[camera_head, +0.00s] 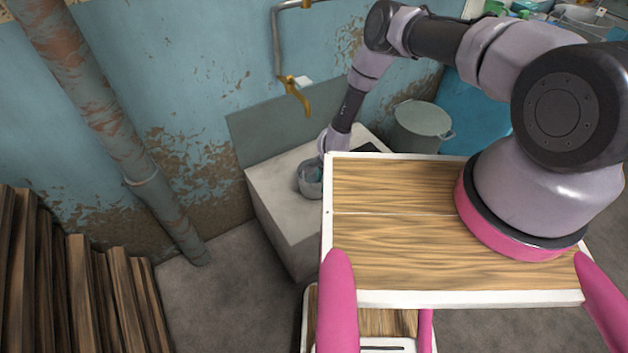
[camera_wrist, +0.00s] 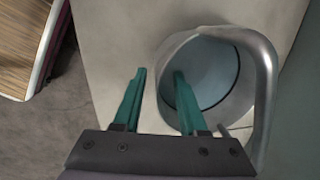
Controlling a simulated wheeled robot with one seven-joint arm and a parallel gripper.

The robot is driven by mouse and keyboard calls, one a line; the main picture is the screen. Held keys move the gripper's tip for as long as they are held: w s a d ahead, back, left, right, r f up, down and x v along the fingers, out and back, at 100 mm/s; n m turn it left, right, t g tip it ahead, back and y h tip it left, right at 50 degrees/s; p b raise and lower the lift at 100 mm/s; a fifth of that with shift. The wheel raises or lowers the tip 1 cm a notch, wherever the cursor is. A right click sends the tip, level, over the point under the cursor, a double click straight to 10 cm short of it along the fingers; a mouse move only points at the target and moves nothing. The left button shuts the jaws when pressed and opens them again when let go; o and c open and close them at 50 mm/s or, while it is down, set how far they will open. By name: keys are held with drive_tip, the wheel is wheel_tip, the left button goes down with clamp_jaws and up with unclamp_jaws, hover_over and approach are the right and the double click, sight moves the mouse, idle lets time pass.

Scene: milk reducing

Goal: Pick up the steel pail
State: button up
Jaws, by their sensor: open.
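The steel pail (camera_head: 308,186) is a small grey metal pail on the pale block by the wall. In the wrist view the pail (camera_wrist: 240,100) is seen from above, with its round opening and a thick curved handle arching over its right side. My gripper (camera_wrist: 160,75) is open with its green fingers apart at the pail's left rim. The right finger overlaps the opening and the left finger is outside it. I cannot tell whether either touches the metal.
The pale stone block (camera_head: 272,193) stands against the blue wall, below a brass tap (camera_head: 295,92). A larger grey lidded container (camera_head: 422,122) stands behind to the right. Wooden planks (camera_head: 85,285) lean at the left. The floor (camera_head: 215,295) between is clear.

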clamp_jaws()
drive_tip(key=shift+w, duration=0.1)
idle(1.2)
